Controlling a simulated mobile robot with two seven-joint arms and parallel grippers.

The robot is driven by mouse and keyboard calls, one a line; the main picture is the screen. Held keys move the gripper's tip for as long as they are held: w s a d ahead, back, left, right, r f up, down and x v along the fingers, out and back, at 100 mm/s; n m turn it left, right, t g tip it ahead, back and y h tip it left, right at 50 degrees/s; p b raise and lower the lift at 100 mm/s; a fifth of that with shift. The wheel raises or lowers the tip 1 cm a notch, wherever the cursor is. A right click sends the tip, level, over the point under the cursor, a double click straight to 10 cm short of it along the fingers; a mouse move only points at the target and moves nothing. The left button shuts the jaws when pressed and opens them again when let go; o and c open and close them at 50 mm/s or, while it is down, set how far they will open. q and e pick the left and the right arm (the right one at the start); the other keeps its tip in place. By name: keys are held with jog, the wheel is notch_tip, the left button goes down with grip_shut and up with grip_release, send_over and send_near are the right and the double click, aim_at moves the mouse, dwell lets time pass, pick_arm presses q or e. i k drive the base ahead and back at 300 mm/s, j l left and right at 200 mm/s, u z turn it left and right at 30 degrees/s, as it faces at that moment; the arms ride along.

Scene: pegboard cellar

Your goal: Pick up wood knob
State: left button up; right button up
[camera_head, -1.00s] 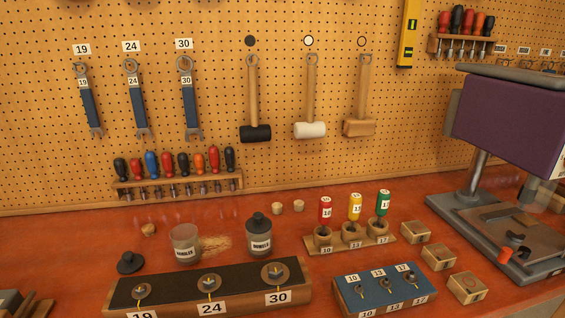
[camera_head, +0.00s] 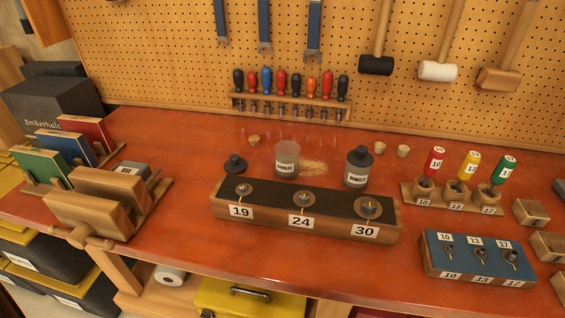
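Three small light-wood pieces that look like knobs stand on the red bench top. One wooden piece (camera_head: 254,140) is alone behind the black lid (camera_head: 235,164), left of the open glass jar (camera_head: 287,158). A second wooden piece (camera_head: 379,148) and a third wooden piece (camera_head: 403,151) stand close together, right of the dark-capped jar (camera_head: 357,167). I cannot tell which of them is the wood knob. Neither of my grippers is in view.
A long block labelled 19, 24, 30 (camera_head: 222,212) lies in front of the jars. A wooden vise (camera_head: 98,222) and books (camera_head: 65,155) are at left.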

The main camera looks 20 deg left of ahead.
aim_at(254, 140)
jog(key=k+j+z, duration=0.1)
jog(key=j+z, duration=0.2)
jog(key=k+j+z, duration=0.1)
jog(key=j+z, duration=0.2)
jog(key=j, duration=0.15)
jog(key=k+j+z, duration=0.15)
jog(key=j+z, duration=0.15)
